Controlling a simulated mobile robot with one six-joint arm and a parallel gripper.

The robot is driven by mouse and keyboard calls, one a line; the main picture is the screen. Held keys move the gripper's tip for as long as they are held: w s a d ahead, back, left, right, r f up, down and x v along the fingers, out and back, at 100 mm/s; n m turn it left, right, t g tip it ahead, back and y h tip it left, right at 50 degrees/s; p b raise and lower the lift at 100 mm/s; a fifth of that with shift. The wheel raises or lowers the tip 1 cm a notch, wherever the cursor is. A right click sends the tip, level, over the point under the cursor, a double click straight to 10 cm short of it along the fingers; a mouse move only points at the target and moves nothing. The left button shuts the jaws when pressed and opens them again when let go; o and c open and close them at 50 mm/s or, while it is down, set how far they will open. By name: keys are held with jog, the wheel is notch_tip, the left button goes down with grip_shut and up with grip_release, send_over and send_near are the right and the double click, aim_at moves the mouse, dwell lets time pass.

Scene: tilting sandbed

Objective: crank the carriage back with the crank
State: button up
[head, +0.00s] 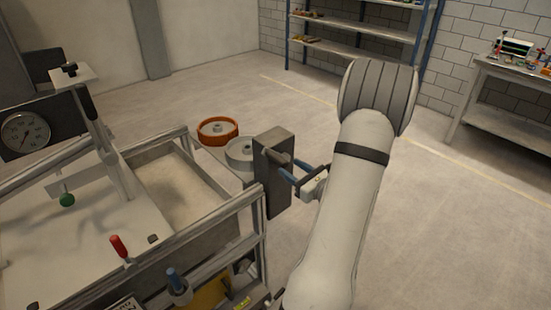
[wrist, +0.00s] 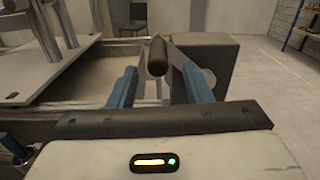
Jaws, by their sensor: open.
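The crank's dark handle (wrist: 157,57) stands between my gripper's two blue fingers in the wrist view, with space on both sides. The crank arm is largely hidden behind it, beside a grey housing box (wrist: 205,55). In the head view the same housing box (head: 272,192) stands at the right end of the sandbed (head: 180,190). My gripper (head: 287,168) is open, close to the box's upper right side. It also shows in the wrist view (wrist: 158,75). A pale upright with a top plate (head: 110,150) spans the bed and may be the carriage; I cannot tell for sure.
Orange (head: 217,131) and grey (head: 240,155) round pieces are behind the box. A dial gauge (head: 25,135) is at left. The floor at right is clear.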

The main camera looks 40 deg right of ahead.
aim_at(286, 165)
jog(key=w, duration=0.2)
jog(key=w+p, duration=0.1)
jog(key=w, duration=0.3)
jog(key=shift+a, duration=0.3)
jog(key=shift+s, duration=0.1)
jog(key=shift+c, duration=0.4)
grip_shut()
